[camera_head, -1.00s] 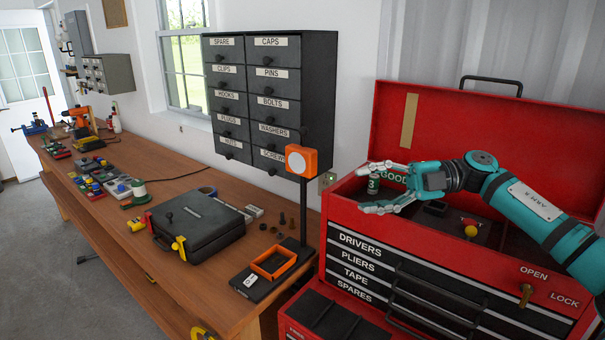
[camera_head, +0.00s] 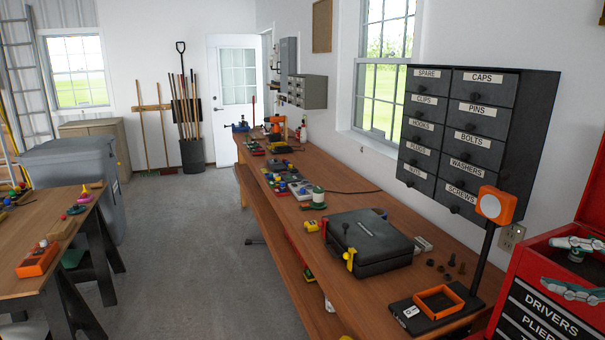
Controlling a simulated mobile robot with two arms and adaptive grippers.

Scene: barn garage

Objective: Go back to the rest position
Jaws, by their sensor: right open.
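My right gripper (camera_head: 553,265) shows at the right edge, over the open top of the red tool chest (camera_head: 540,325). Its two pale fingers are apart, one above the other in the picture. A small dark can (camera_head: 577,257) shows between them, in the chest's top tray; I cannot tell whether a finger touches it. The rest of the right arm is cut off by the picture's edge. My left gripper is not in view.
The long wooden workbench (camera_head: 345,286) carries a black case (camera_head: 370,240), an orange tray (camera_head: 438,302) and several tools. A labelled drawer cabinet (camera_head: 470,140) is above it. A second table (camera_head: 30,225) stands left. The grey floor (camera_head: 185,240) between is clear.

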